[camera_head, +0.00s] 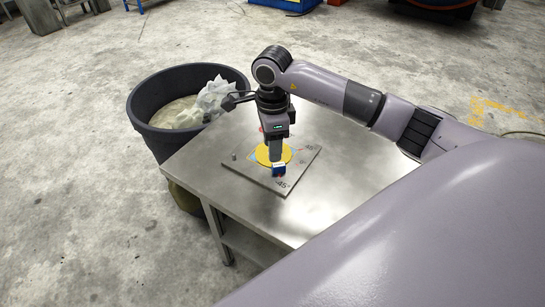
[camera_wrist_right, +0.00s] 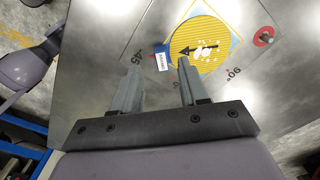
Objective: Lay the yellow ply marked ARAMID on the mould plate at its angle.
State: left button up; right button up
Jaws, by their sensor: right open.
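The yellow ply (camera_wrist_right: 200,45) is a round disc with a black arrow and pale marks. It lies over the mould plate (camera_wrist_right: 262,70), which carries printed "-45" and "90" marks. The arrow points toward the ply's small white, blue and red tab (camera_wrist_right: 162,58), near the "-45" mark. In the head view the ply (camera_head: 263,156) shows partly behind my right gripper (camera_head: 277,165). In the wrist view my right gripper (camera_wrist_right: 159,64) is open, its fingertips on either side of the tab, nothing clamped. Whether the fingers touch the plate is unclear. My left gripper is not in view.
The plate sits on a steel table (camera_head: 222,194) with bare metal around it. A dark bin (camera_head: 150,125) with crumpled pale sheets stands beside the table's left edge.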

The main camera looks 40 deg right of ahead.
notch_tip(320, 180, up, 6)
jog(key=shift+f, duration=0.15)
dwell(0.6)
